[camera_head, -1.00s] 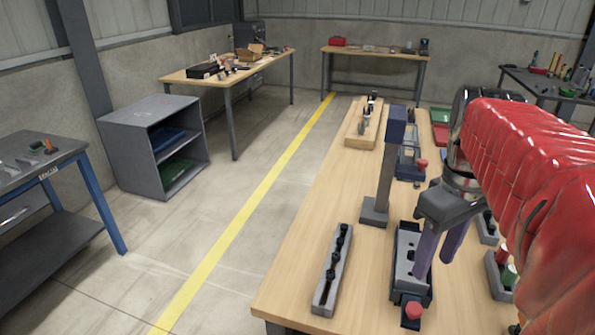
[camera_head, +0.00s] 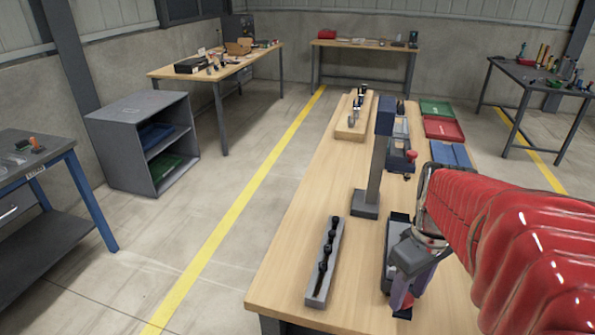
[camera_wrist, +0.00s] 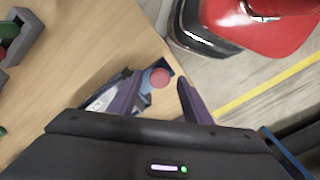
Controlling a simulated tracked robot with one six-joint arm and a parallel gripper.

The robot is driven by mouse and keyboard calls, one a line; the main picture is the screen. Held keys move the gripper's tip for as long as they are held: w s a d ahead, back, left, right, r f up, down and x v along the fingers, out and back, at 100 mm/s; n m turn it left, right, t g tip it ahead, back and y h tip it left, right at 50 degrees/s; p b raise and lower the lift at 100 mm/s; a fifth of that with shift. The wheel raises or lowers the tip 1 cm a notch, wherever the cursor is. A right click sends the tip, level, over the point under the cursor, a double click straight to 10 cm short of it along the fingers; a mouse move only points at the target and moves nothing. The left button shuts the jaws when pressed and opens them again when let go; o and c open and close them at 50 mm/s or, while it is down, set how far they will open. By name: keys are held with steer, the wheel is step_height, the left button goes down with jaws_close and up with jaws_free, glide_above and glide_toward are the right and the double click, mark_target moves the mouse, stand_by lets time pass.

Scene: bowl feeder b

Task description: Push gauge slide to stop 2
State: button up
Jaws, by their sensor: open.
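A dark fixture with a red knob, which looks like the gauge slide (camera_head: 389,268), sits near the front of the wooden bench, partly hidden by my gripper. In the wrist view its red knob (camera_wrist: 160,77) shows between my fingers, nearer the left one, and part of its pale plate (camera_wrist: 100,101) shows to the left. My gripper (camera_head: 402,302) is open and points down at the fixture's near end; its two purple fingers also show in the wrist view (camera_wrist: 159,83). I cannot tell whether a finger touches the knob. Stop markings are not readable.
A grey block with black pegs (camera_head: 325,265) lies left of the fixture. A grey post (camera_head: 377,165) stands just behind it. Further back are another red-knobbed fixture (camera_head: 400,157), a wooden rack (camera_head: 352,130) and coloured trays (camera_head: 443,130). Bare bench lies between the block and the fixture.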

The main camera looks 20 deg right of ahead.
steer(key=shift+f, duration=0.4)
steer(key=shift+c, duration=0.3)
jaws_close()
steer(key=shift+d, duration=0.2)
steer(key=shift+a, duration=0.15)
